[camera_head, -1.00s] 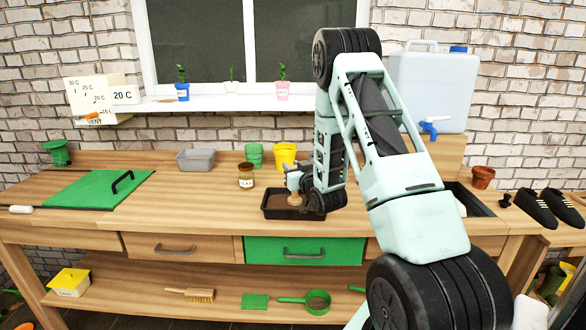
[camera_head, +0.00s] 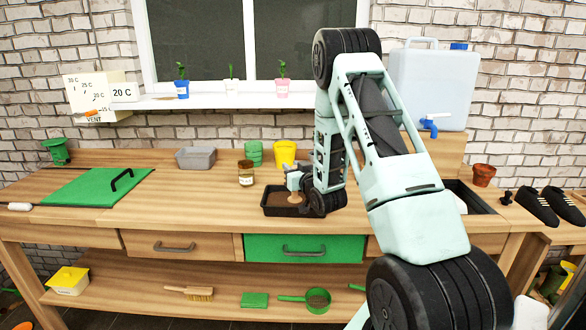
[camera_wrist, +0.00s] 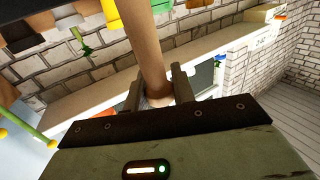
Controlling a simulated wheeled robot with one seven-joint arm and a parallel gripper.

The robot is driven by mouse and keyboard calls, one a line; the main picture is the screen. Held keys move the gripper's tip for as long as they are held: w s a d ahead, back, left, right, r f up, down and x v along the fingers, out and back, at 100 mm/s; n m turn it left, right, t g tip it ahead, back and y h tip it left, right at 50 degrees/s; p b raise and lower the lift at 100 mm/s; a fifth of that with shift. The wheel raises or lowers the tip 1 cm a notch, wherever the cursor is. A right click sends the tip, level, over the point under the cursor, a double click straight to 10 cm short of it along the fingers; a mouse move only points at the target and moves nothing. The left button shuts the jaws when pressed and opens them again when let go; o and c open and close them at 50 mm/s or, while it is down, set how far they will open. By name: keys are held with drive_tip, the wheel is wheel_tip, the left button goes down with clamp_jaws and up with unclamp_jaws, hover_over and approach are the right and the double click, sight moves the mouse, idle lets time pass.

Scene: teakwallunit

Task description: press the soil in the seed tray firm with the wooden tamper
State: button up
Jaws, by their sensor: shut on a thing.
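The black seed tray (camera_head: 295,213) with brown soil (camera_head: 276,200) stands on the bench near its front edge, above the green drawer. My gripper (camera_head: 294,181) is over the tray, shut on the wooden tamper (camera_head: 295,197). The tamper's lower end is at or just above the soil; I cannot tell whether it touches. In the wrist view my gripper (camera_wrist: 155,92) has its fingers around the pale wooden handle of the tamper (camera_wrist: 148,50).
A labelled jar (camera_head: 246,173) stands left of the tray. A yellow pot (camera_head: 285,154), green pots (camera_head: 254,155) and a grey tub (camera_head: 196,158) stand behind. A green panel with a black handle (camera_head: 122,181) lies at left. The bench front between panel and tray is clear.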

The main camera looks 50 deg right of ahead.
drive_tip(key=shift+r+p, duration=0.55)
drive_tip(key=shift+r, duration=0.5)
drive_tip(key=shift+f+b, duration=1.05)
drive_tip(key=shift+b, duration=0.4)
drive_tip(key=shift+r, duration=0.1)
drive_tip(key=shift+r+p, duration=0.5)
drive_tip(key=shift+r, duration=0.4)
